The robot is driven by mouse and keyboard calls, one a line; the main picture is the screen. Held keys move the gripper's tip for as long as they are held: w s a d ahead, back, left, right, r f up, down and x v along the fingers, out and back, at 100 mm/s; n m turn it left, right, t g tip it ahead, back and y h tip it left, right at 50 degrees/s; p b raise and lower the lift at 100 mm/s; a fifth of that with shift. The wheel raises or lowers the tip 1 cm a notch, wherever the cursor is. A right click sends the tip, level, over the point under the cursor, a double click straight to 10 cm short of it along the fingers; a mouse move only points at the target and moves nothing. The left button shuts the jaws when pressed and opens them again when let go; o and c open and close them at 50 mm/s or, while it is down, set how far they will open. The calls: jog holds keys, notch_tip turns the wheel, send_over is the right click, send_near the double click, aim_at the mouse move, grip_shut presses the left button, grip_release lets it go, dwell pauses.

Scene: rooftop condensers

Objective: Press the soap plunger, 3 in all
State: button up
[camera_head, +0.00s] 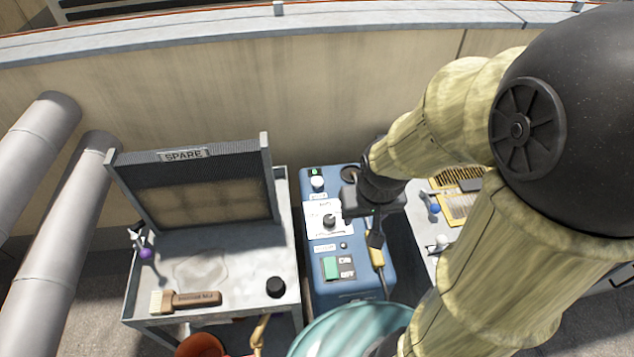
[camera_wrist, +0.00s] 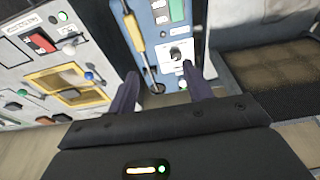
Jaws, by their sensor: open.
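I cannot pick out a soap plunger with certainty. A blue box (camera_head: 348,287) stands in the middle of the head view, with a white round knob (camera_head: 317,182) near its back, a black dial on a white plate (camera_head: 329,221) and a green switch (camera_head: 331,267). My gripper (camera_wrist: 160,72) is open and empty. In the head view my wrist is above the back right of the blue box and my fingers are hidden. In the wrist view the fingers point toward the blue box (camera_wrist: 180,83), and its dial (camera_wrist: 176,55) shows between and beyond them.
A grey tray table (camera_head: 228,262) at left holds a spare filter panel (camera_head: 195,200), a wooden brush (camera_head: 186,301), a black knob (camera_head: 276,287) and a purple-ended item (camera_head: 145,253). A control panel with yellow frames (camera_wrist: 65,87) lies to the right in the head view. A teal drum (camera_head: 345,330) is in front.

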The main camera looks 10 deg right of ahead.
grip_shut()
dwell(1.7)
